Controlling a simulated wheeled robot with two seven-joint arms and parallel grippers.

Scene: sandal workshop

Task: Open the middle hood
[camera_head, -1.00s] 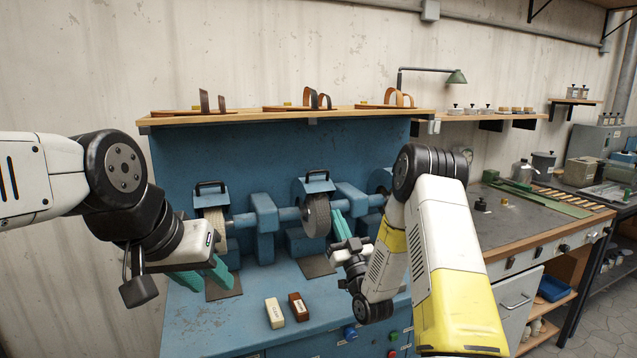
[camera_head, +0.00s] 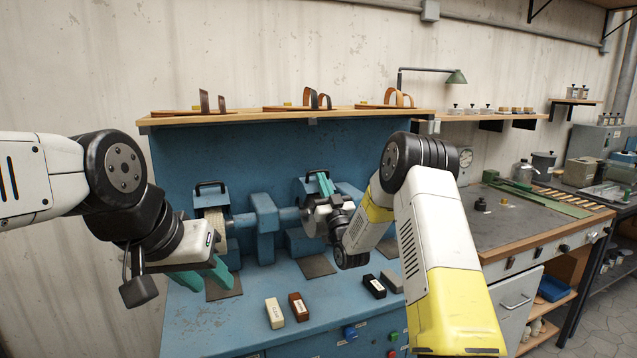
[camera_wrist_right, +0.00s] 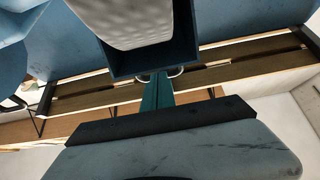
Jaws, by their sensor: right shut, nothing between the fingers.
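The middle hood (camera_head: 301,188) is a blue cover with a black handle on top, over the middle grinding wheel (camera_head: 310,218). My right gripper (camera_head: 322,182) is shut and empty, its teal fingers pointing up in front of the hood by its handle. In the right wrist view the fingers (camera_wrist_right: 157,92) reach the lower edge of the blue hood (camera_wrist_right: 152,62), below the pale wheel (camera_wrist_right: 140,22). I cannot tell whether they touch it. My left gripper (camera_head: 205,277) is open and empty, low in front of the left wheel.
The left hood (camera_head: 210,190) also has a black handle. Several small blocks, including a cream one (camera_head: 274,313) and a brown one (camera_head: 299,307), lie on the blue bench. A wooden shelf (camera_head: 250,117) with sandals runs above the machine.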

